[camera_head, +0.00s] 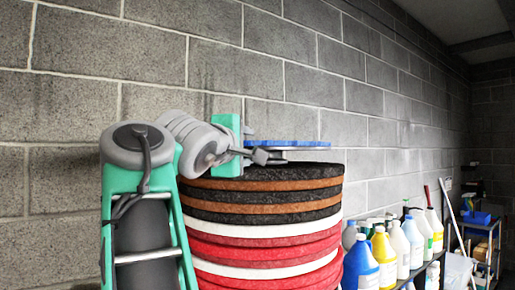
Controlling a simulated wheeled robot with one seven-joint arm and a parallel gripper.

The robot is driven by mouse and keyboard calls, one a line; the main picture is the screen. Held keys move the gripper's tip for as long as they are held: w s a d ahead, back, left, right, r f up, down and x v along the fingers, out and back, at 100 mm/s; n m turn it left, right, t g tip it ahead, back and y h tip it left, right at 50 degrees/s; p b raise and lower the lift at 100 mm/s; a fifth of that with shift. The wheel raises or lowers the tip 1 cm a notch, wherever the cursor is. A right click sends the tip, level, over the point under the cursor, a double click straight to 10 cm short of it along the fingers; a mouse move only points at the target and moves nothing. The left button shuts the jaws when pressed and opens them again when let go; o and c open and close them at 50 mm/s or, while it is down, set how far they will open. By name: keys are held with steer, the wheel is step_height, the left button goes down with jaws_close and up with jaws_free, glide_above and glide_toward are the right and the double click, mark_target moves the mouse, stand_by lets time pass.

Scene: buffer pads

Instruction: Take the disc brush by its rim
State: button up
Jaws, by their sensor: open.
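The disc brush (300,144) shows nearly edge-on as a thin disc with a scalloped blue upper part over a pale grey layer. It sits at the top of a tall round stack of pads (265,213), just above the black top pad. My gripper (270,157) is small and dark in this view, at the left part of the brush's rim and close over the stack. It is open. The fingertips overlap the brush's underside in the picture, so I cannot tell whether they touch the rim or straddle it.
A grey block wall (340,70) runs close behind the stack. To the right, a shelf holds several bottles, among them a blue one (361,266) and a white one (400,248). A cart (484,240) stands farther back.

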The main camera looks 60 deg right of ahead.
mark_target(252, 145)
steer(key=d, duration=0.5)
steer(key=shift+w+d+p, duration=0.25)
steer(key=shift+w+p, duration=0.15)
steer(key=shift+a+r, duration=0.1)
steer(key=shift+a, duration=0.05)
steer(key=shift+c, duration=0.3)
jaws_close()
stand_by(0.3)
